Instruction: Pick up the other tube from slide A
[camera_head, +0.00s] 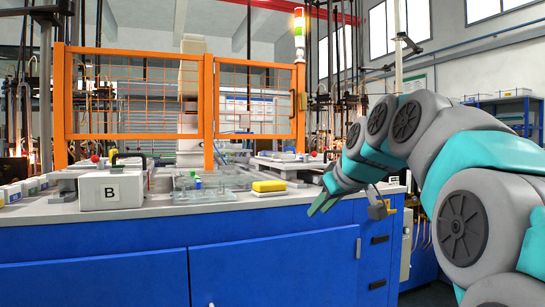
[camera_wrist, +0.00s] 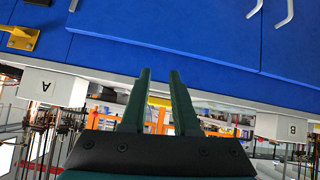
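My gripper (camera_head: 320,208) is in front of the blue cabinet, near the worktop's front edge at right. In the wrist view, which is upside down, its two dark teal fingers (camera_wrist: 160,74) are apart with nothing held between them. A white block marked A (camera_wrist: 48,88) shows at the left of the wrist view; in the head view I cannot make it out near my arm. A white block marked B (camera_head: 112,188) stands at the worktop's left and also shows in the wrist view (camera_wrist: 281,127). I cannot make out any tube on slide A.
A yellow block (camera_head: 268,186) sits near the worktop's front edge, beside clear glass-like plates (camera_head: 205,196). An orange mesh guard (camera_head: 208,98) stands behind. Blue cabinet doors (camera_head: 275,272) with handles are below. A yellow bracket (camera_wrist: 19,38) shows on the cabinet front.

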